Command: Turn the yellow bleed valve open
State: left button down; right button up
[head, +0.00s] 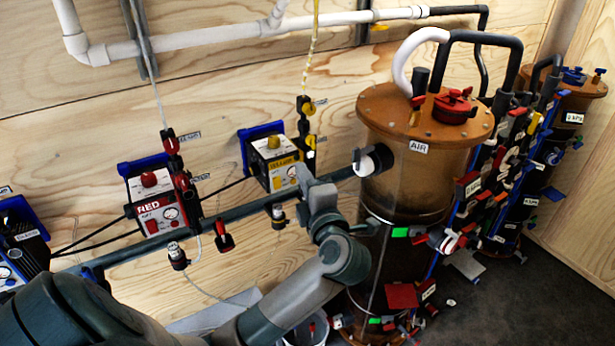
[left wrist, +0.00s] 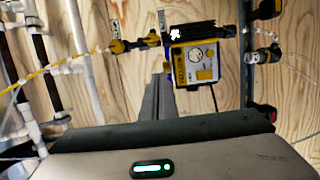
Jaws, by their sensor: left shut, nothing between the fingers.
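The yellow-fronted pump box (head: 277,172) hangs on the plywood wall in a blue bracket, with a yellow knob (head: 273,142) on its face. Yellow-handled valves (head: 309,140) sit on the tube line beside it. Which of these yellow parts is the bleed valve I cannot tell for certain. In the left wrist view the box (left wrist: 204,72) is ahead, with the yellow valves (left wrist: 117,46) to its upper left. My left gripper (head: 303,173) is shut and empty, in front of the box. Its fingers (left wrist: 158,82) point at the box's left edge; contact cannot be told.
A grey horizontal rail (head: 240,208) runs below the boxes. A red pump box (head: 150,205) hangs to the left. A large brown tank (head: 410,170) with pipes stands close on the right. White pipe (head: 200,38) runs along the wall above.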

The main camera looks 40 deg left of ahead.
aim_at(313, 142)
pick_arm(q)
jog(key=shift+w+a+p, duration=0.6)
jog(key=shift+w, duration=0.65)
jog(key=shift+w+a+p, duration=0.6)
jog(key=shift+w+a, duration=0.05)
jog(key=shift+w, duration=0.55)
jog(key=shift+w+a+p, duration=0.6)
jog(key=shift+w, duration=0.65)
jog(key=shift+f, duration=0.1)
jog(key=shift+n+b, duration=0.3)
jog(key=shift+b, duration=0.1)
